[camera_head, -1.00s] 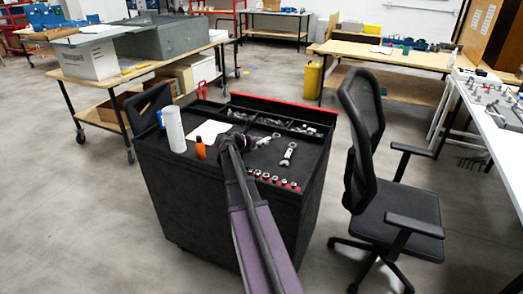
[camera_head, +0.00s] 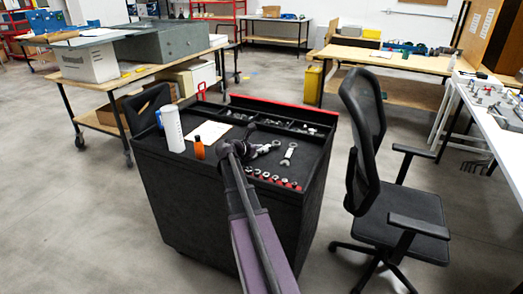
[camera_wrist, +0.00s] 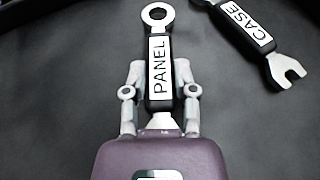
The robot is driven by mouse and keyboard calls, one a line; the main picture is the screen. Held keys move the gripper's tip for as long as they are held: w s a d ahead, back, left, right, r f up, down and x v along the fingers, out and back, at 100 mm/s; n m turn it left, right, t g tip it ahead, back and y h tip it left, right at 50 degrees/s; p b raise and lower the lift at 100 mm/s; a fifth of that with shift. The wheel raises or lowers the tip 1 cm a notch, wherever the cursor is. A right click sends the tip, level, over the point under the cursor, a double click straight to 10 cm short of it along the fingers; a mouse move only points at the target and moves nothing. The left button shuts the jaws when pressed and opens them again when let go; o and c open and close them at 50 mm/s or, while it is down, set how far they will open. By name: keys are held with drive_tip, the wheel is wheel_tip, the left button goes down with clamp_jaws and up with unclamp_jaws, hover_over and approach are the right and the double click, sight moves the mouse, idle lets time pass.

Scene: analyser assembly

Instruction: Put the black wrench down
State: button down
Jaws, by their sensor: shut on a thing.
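A wrench with a black handle, a white PANEL label and a silver ring end (camera_wrist: 160,62) is between the two fingers of my gripper (camera_wrist: 160,80) in the wrist view. The fingers are shut on its handle, and its ring end points away from me. In the head view my gripper (camera_head: 250,150) is over the black cart top (camera_head: 225,165), and my arm hides much of it. Whether the wrench touches the surface I cannot tell. A second black-handled wrench labelled CASE (camera_wrist: 250,32) lies to its right, apart from it; it also shows in the head view (camera_head: 289,153).
A black office chair (camera_head: 385,190) stands to the right.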

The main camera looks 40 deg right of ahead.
drive_tip(key=shift+c, duration=2)
unclamp_jaws()
drive_tip(key=shift+r, duration=0.15)
drive_tip(key=p+v, duration=0.5)
drive_tip(key=v, duration=0.7)
